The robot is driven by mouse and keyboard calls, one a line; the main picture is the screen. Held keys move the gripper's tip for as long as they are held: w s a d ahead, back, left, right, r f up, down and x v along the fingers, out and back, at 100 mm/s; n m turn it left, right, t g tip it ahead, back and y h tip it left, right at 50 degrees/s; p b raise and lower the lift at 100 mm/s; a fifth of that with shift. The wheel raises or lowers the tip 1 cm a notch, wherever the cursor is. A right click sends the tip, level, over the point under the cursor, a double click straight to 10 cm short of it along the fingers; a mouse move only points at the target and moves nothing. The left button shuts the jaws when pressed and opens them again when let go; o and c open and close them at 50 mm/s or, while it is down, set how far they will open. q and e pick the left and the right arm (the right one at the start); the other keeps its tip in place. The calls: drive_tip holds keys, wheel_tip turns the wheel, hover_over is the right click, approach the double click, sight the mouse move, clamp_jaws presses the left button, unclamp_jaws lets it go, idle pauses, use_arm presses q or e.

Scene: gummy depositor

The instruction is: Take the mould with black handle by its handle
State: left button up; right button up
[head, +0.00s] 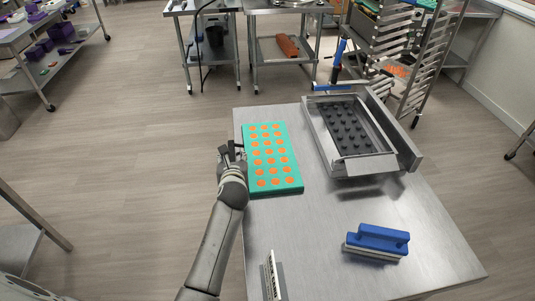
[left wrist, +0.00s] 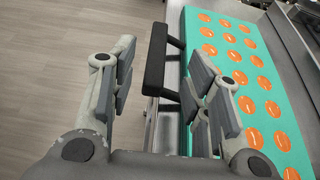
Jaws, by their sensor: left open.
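The teal mould (head: 285,184) with rows of orange gummies lies flat on the steel table near its left edge. It also shows in the left wrist view (left wrist: 232,50), with its black handle (left wrist: 155,62) along its left side. My left gripper (head: 231,150) is at the mould's left edge. In the left wrist view the left gripper (left wrist: 160,88) is open and the handle bar runs between its spread fingers. I cannot tell whether a finger touches it. In the head view the gripper largely hides the handle. My right gripper is not in view.
A metal frame (head: 381,163) holding a dark studded plate (head: 346,126) stands right of the mould. A blue-handled brush (head: 378,240) and a metal scraper (head: 272,276) lie nearer on the table (head: 320,225). A tray rack (head: 432,60) stands behind. The table's middle front is clear.

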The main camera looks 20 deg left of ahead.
sight(231, 150)
use_arm(q)
drive_tip(key=shift+f+x, duration=0.1)
drive_tip(key=shift+x, duration=1.7)
drive_tip(key=shift+f+x, duration=0.15)
drive_tip(key=shift+x, duration=1.7)
drive_tip(key=shift+s, duration=0.15)
drive_tip(key=shift+r, duration=0.1)
drive_tip(key=shift+c, duration=0.4)
clamp_jaws()
